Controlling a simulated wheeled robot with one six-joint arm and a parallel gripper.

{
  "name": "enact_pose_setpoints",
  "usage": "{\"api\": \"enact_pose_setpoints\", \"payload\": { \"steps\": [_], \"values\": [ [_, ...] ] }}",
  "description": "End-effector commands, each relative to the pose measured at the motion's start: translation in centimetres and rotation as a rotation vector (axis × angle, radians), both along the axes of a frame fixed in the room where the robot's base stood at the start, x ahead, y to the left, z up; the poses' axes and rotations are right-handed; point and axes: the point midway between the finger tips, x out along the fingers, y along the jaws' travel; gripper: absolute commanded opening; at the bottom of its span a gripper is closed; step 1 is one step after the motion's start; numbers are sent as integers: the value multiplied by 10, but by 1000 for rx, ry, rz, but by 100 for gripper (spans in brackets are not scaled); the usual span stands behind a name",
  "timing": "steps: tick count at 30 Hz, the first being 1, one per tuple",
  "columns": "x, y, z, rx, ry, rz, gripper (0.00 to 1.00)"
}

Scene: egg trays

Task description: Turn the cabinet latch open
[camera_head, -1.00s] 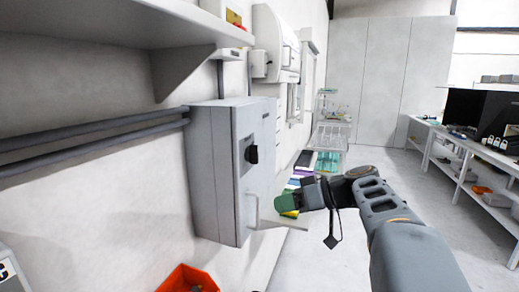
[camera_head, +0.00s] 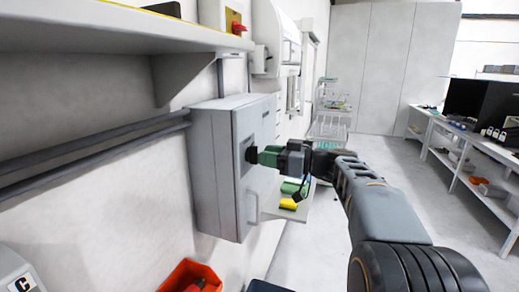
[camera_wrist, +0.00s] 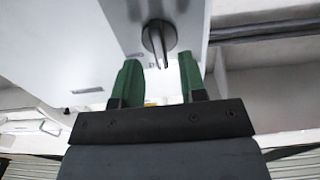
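The grey cabinet (camera_head: 218,175) is fixed to the wall left of centre in the head view, with its door shut and a handle (camera_head: 253,208) low on the door. My gripper (camera_head: 262,155) has green fingers and is at the latch, which it mostly hides in the head view. In the wrist view the dark latch (camera_wrist: 158,40) sticks out from the pale cabinet face (camera_wrist: 110,12). The fingers of my gripper (camera_wrist: 156,78) are spread apart, and the tip of the latch lies between and just beyond them. I see no contact.
A shelf (camera_head: 120,42) juts from the wall above and left of the cabinet. An orange bin (camera_head: 188,278) is below it. A side table (camera_head: 300,206) with yellow and green items is behind my gripper. Open floor (camera_head: 385,190) lies to the right.

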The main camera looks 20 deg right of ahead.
Motion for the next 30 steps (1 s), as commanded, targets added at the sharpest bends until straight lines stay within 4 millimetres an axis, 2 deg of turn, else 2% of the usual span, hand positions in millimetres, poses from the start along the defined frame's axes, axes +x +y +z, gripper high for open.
{"api": "enact_pose_setpoints", "payload": {
  "steps": [7, 19, 30],
  "values": [
    [13, 18, 1, 1, 0, 0, 38],
    [16, 21, 0, 1, 1, -2, 38],
    [16, 20, 0, 1, 1, -2, 3]
  ]
}}
